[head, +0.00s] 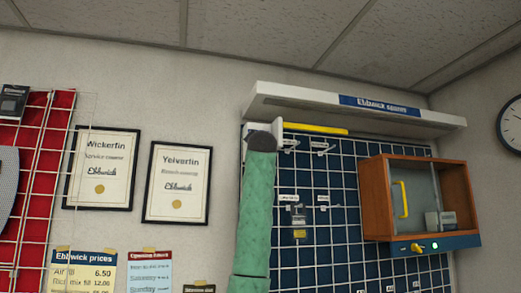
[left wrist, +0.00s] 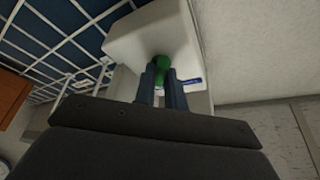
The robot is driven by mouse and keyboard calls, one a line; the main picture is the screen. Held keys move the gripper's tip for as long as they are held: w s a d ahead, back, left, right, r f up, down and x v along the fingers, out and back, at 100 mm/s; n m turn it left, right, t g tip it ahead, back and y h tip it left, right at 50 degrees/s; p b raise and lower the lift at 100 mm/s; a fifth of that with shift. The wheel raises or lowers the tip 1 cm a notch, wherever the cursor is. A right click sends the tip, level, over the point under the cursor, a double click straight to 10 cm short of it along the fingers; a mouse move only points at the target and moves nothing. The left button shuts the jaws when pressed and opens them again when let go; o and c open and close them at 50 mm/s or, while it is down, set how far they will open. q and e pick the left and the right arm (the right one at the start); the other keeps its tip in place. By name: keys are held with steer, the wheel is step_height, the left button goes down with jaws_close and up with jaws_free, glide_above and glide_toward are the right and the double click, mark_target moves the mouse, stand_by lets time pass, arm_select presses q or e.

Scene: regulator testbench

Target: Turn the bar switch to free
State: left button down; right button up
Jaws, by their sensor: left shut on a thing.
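A white box (head: 279,127) is mounted at the left end of a yellow bar (head: 315,128), under the shelf on the wall. In the left wrist view the white box (left wrist: 150,38) fills the upper middle, with a small green switch piece (left wrist: 162,62) on its face and a small blue label (left wrist: 191,81) beside it. My left gripper (left wrist: 163,88) is shut on the green switch piece, its two dark fingers on either side of it. In the head view my green-sleeved left arm rises to the box and hides the fingers. Lettering on the label is unreadable. My right gripper is not in view.
A white shelf (head: 350,106) overhangs a blue-backed wire grid (head: 335,225) with hooks and small hung items. A wooden cabinet (head: 375,200) with a glass front, yellow handle and blue control strip (head: 455,243) is at right. Framed certificates (head: 178,184) hang at left.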

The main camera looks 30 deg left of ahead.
arm_select(q)
steer(key=shift+r+m+h, duration=0.1)
steer(key=shift+m+h, duration=0.2)
steer(key=shift+m, duration=0.5)
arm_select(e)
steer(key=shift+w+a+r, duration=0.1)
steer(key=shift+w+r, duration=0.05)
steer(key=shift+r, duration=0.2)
arm_select(q)
steer(key=c, duration=1.7)
jaws_free()
steer(key=shift+c, duration=0.2)
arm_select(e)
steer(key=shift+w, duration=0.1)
